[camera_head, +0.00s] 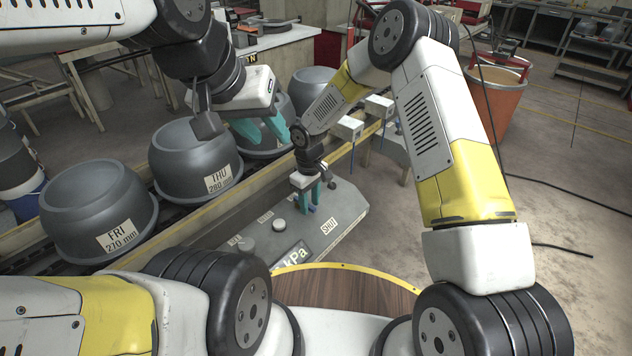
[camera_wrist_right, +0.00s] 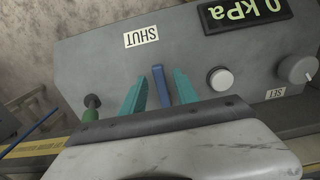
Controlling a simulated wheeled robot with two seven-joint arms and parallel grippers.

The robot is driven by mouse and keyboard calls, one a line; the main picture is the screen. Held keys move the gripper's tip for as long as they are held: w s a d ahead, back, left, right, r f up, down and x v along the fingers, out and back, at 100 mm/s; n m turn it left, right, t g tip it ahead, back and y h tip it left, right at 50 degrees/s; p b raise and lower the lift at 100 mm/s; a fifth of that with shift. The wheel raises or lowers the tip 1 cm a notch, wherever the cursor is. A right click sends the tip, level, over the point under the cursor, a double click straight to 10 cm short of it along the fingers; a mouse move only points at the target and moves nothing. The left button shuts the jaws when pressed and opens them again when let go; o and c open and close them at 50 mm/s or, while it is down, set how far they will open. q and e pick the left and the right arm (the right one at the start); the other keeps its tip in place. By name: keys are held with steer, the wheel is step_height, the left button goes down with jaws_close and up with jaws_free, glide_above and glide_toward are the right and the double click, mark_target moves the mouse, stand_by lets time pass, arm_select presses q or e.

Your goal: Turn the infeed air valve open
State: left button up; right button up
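The grey valve panel (camera_head: 345,205) carries a white SHUT label (camera_head: 330,225), which also shows in the right wrist view (camera_wrist_right: 141,37). A blue lever (camera_wrist_right: 162,86) stands on the panel near that label. My right gripper (camera_head: 311,204) is over the panel with its teal fingers apart. In the right wrist view its fingers (camera_wrist_right: 159,92) lie on either side of the lever, with a gap showing on each side. My left gripper (camera_head: 262,130) is open and empty above the drums, away from the panel.
The panel has a pressure display (camera_wrist_right: 243,12) reading 0 kPa, a white button (camera_wrist_right: 220,79), a knob (camera_wrist_right: 297,69) and a green-based fitting (camera_wrist_right: 91,108). Grey drums labelled FRI (camera_head: 98,210) and THU (camera_head: 193,158) line the conveyor. An orange bin (camera_head: 495,95) stands behind my right arm.

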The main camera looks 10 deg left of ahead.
jaws_close()
stand_by(1.4)
